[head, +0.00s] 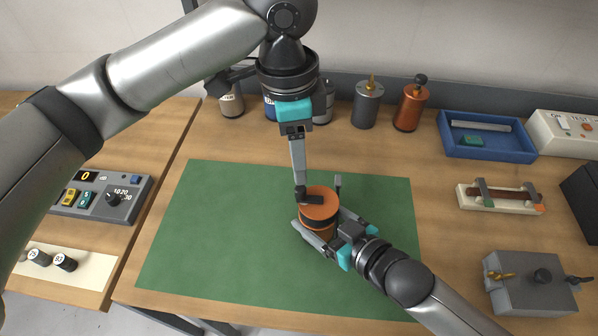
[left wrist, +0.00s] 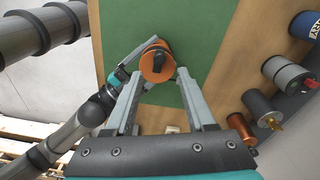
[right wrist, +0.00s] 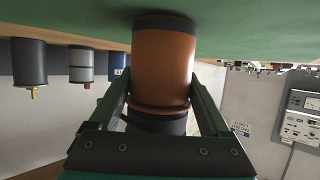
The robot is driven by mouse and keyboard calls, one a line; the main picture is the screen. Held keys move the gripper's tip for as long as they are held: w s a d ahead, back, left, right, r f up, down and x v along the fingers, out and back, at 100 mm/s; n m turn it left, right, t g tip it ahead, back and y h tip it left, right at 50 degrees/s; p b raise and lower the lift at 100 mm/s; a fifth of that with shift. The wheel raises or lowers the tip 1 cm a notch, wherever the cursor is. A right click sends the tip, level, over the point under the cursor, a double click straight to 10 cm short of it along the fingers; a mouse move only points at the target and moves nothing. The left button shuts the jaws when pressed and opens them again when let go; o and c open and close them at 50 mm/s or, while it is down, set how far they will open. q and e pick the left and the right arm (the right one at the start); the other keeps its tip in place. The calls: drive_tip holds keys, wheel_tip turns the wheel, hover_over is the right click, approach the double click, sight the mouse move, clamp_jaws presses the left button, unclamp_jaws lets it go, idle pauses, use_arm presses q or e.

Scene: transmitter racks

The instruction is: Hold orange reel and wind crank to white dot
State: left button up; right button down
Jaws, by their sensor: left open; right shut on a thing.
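An orange reel (head: 318,222) stands upright on the green mat (head: 215,235), with a black crank (head: 311,198) across its top. My right gripper (head: 322,226) is shut around the reel's sides, low down; in the right wrist view the fingers flank the orange body (right wrist: 165,65). My left gripper (head: 319,190) points down from above, open, its fingertips on either side of the reel's top near the crank. In the left wrist view the crank (left wrist: 151,54) shows between the open fingers; I cannot tell whether they touch it. I cannot make out a white dot.
Behind the mat stand a grey reel (head: 367,105) and another orange reel (head: 411,106). A blue tray (head: 487,154), a pale block (head: 500,197) and a grey box (head: 528,283) lie right. A control panel (head: 100,197) is left. The mat around the held reel is clear.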

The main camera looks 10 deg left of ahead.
drive_tip(key=shift+r, duration=0.1)
use_arm(q)
drive_tip(key=r, duration=0.5)
drive_tip(key=shift+a+r, duration=0.2)
use_arm(e)
unclamp_jaws()
